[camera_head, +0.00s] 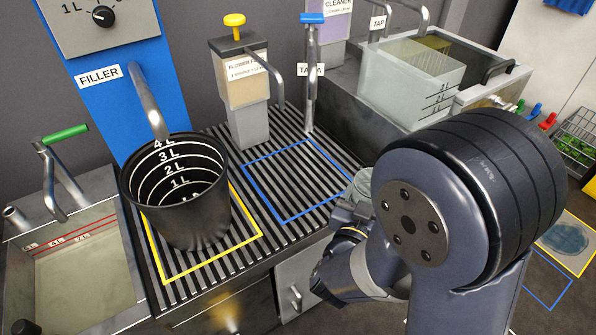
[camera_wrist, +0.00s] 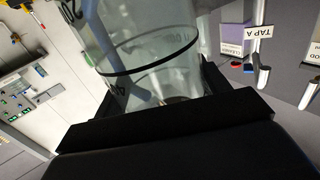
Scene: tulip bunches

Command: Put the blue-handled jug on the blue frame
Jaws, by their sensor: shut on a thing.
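A clear jug (camera_wrist: 150,75) with dark ring marks and numbers fills the middle of the wrist view, between the two black fingers of my gripper. My gripper (camera_head: 350,212) is shut on it. In the head view a small grey-green part of the jug (camera_head: 363,182) shows behind my arm; the rest is hidden.
A black bucket (camera_head: 178,205) stands in the yellow frame (camera_head: 213,258) under the filler spout. A flower food dispenser (camera_head: 243,95) and the blue-topped Tap A (camera_head: 311,70) stand behind the blue frame. A clear tank (camera_head: 410,85) sits in the sink at the right.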

